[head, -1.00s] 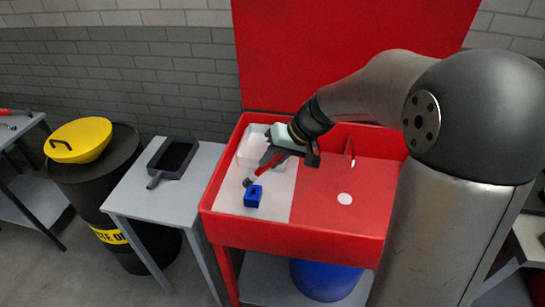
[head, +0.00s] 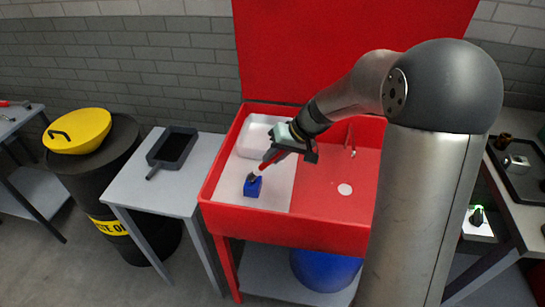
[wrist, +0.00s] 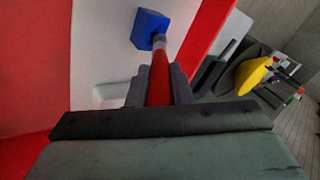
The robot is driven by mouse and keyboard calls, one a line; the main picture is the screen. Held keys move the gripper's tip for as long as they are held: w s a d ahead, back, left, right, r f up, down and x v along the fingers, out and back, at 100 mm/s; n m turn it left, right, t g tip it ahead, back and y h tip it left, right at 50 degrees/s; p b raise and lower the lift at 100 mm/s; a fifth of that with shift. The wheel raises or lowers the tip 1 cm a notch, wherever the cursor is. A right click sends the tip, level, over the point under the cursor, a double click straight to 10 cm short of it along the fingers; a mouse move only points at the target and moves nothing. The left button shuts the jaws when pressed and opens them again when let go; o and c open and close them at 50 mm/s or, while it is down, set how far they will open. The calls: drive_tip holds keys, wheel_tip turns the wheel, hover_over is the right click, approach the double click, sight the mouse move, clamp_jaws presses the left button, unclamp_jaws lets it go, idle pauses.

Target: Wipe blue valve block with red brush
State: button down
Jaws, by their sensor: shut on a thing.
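The blue valve block (head: 253,188) sits on the white left part of the red sink-like tub; it also shows in the wrist view (wrist: 150,27). My gripper (head: 272,156) is shut on the red brush, above and behind the block. The red brush (wrist: 160,78) lies between the two fingers in the wrist view and points at the block. In the head view the brush tip is at the block's top and appears to touch it. The brush hides part of the block's upper face.
The red tub (head: 287,225) has raised walls around the block. A white basin (head: 253,139) lies behind it. A grey table (head: 193,190) with a dark tray (head: 173,148) stands left, beside a black drum with a yellow lid (head: 78,137). The tub's red right half is mostly clear.

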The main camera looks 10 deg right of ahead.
drive_tip(key=shift+w+d+f+p, duration=0.2)
drive_tip(key=shift+w+p, duration=0.1)
drive_tip(key=shift+w, duration=0.2)
drive_tip(key=s+a+r+p, duration=0.1)
drive_tip(key=s+r, duration=0.3)
drive_tip(key=r, duration=0.4)
drive_tip(key=shift+s+a+r+p, duration=0.2)
drive_tip(key=shift+s+r+p, duration=0.1)
drive_tip(key=shift+p, duration=0.1)
idle(0.3)
drive_tip(key=shift+f, duration=0.1)
idle(0.3)
